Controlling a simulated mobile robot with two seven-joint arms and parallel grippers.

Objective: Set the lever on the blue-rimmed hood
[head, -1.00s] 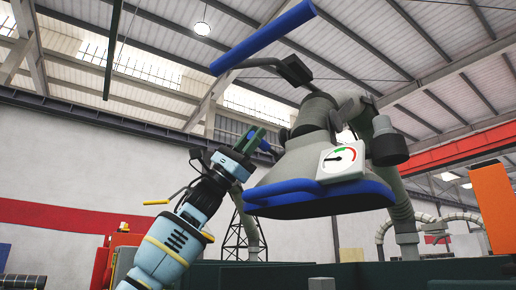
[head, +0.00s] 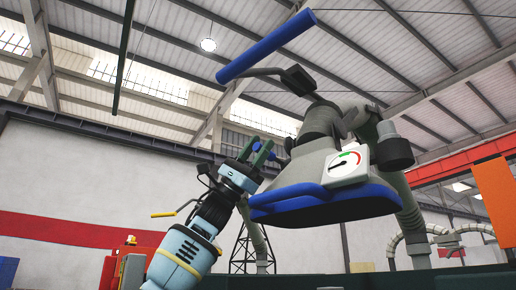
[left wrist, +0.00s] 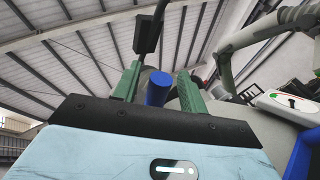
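The hood (head: 300,168) is a grey cone with a blue rim (head: 325,203) and a white dial gauge (head: 345,165) on its front. A small blue grip, which looks like the lever (head: 257,148), shows at the hood's left side, beside my left gripper's fingers. My left gripper (head: 254,151) is open, its green fingers apart. In the left wrist view the blue grip (left wrist: 158,88) sits between the two fingers (left wrist: 159,93), with gaps on both sides. The lever's base is partly hidden. My right gripper is not in view.
A long blue bar (head: 266,47) on a grey rod with a black block (head: 297,79) juts out above the hood. Thick grey arms (head: 410,215) carry the hood on the right. An orange panel (head: 494,200) stands at the far right. Space left of my arm looks open.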

